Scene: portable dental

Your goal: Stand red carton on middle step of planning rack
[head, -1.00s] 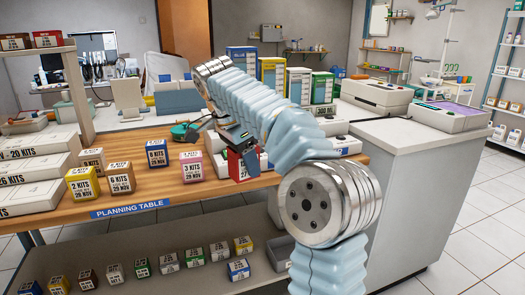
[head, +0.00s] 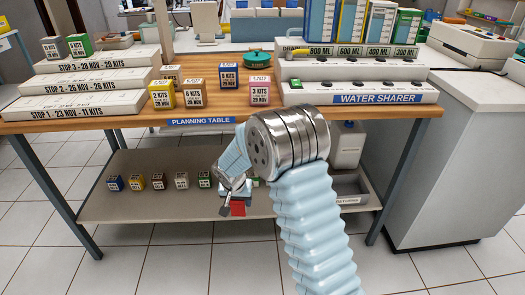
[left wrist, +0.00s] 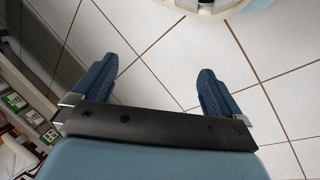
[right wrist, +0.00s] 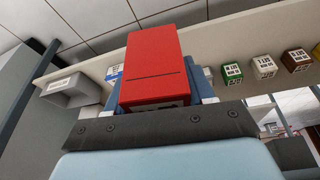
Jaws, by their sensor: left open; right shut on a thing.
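The red carton (head: 238,208) is in my right gripper (head: 234,196), low in front of the planning table. In the right wrist view the carton (right wrist: 153,62) sits between the fingers and covers much of them. The planning rack is the white stepped stand at the left of the tabletop. Its middle step (head: 88,83) reads STOP 2 and its front is clear. Two small cartons, grey (head: 52,48) and green (head: 79,44), stand on the top step. My left gripper (left wrist: 152,75) is open and empty above the tiled floor, outside the head view.
A teal round item (head: 257,58) lies behind. The water sharer (head: 385,97) fills the right side. The lower shelf (head: 130,205) holds several small cartons.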

